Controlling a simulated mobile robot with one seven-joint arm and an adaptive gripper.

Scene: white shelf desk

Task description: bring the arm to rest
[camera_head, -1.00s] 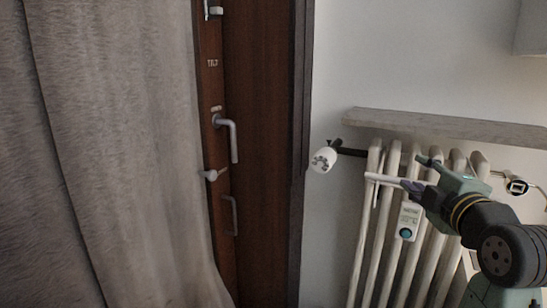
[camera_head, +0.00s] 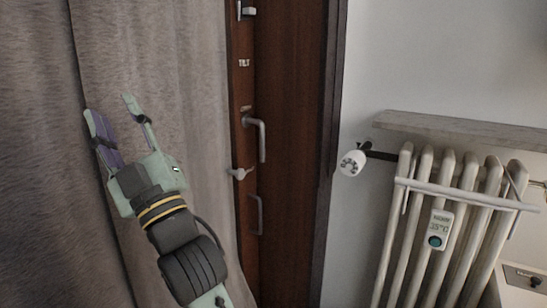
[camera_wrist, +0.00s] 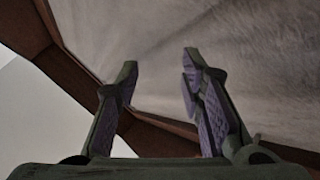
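My gripper (camera_head: 112,104) is raised in front of the grey curtain at the left of the head view. Its two fingers point up and stand apart, with nothing between them. In the wrist view my gripper (camera_wrist: 158,75) also shows both fingers spread and empty, with the curtain (camera_wrist: 240,50) beyond them. I cannot tell whether a fingertip touches the curtain.
A brown wooden door (camera_head: 290,150) with a metal handle (camera_head: 260,140) is right of the curtain. A white radiator (camera_head: 425,230) with a valve knob (camera_head: 352,162) stands at the right, under a shelf (camera_head: 460,130).

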